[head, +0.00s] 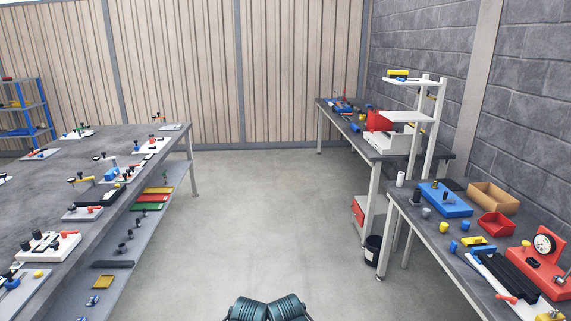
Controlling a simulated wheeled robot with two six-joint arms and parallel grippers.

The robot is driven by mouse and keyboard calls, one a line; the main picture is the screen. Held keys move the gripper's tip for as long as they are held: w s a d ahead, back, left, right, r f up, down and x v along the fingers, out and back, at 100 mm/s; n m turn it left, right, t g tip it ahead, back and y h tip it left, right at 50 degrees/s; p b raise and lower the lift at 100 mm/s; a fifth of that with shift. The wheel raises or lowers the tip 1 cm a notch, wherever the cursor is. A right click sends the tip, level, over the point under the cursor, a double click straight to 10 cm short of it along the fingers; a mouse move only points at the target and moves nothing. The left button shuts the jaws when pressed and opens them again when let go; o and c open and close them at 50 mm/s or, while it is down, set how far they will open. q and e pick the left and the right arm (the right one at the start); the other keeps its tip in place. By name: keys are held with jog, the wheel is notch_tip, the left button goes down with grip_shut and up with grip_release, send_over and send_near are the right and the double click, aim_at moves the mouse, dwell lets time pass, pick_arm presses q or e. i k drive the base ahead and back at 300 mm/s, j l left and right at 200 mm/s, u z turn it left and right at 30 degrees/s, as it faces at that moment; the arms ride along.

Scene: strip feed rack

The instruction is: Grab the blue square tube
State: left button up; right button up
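I cannot make out for sure which thing is the blue square tube. Small blue pieces lie on the right table: one blue piece (453,247) near its left edge, a short blue piece (465,226) behind it, and a flat blue piece (484,249) by the black strips. Their shapes are too small to tell. Neither of my grippers shows. Only dark teal parts of my own body are at the bottom middle, apart from both tables.
The right table (415,225) also bears a blue block (445,199), a red bin (496,224), a cardboard box (493,197), black strips (507,272) and a red gauge stand (541,262). A long left bench (50,187) holds many fixtures. A black bucket (373,251) stands beyond. The middle floor is clear.

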aim_at(355, 128)
jog(key=i, duration=1.85)
jog(key=i+z, duration=0.2)
jog(key=i, duration=0.45)
jog(key=i+z, duration=0.2)
jog(key=i, duration=0.45)
jog(key=i+j+z, duration=0.2)
jog(key=i, duration=0.4)
jog(key=i+z, duration=0.25)
jog(key=i, duration=0.8)
jog(key=z, duration=0.55)
jog(key=i+j+z, duration=0.15)
jog(key=j+z, duration=0.15)
jog(key=z, duration=0.15)
jog(key=i+j+z, duration=0.1)
jog(key=j+z, duration=0.35)
jog(key=i+j+z, duration=0.1)
jog(key=j+z, duration=0.2)
jog(key=j, duration=0.75)
jog(key=j+z, duration=0.35)
jog(key=j, duration=1.85)
jog(key=k+j, duration=0.1)
jog(key=j, duration=1.05)
jog(key=i+z, duration=0.05)
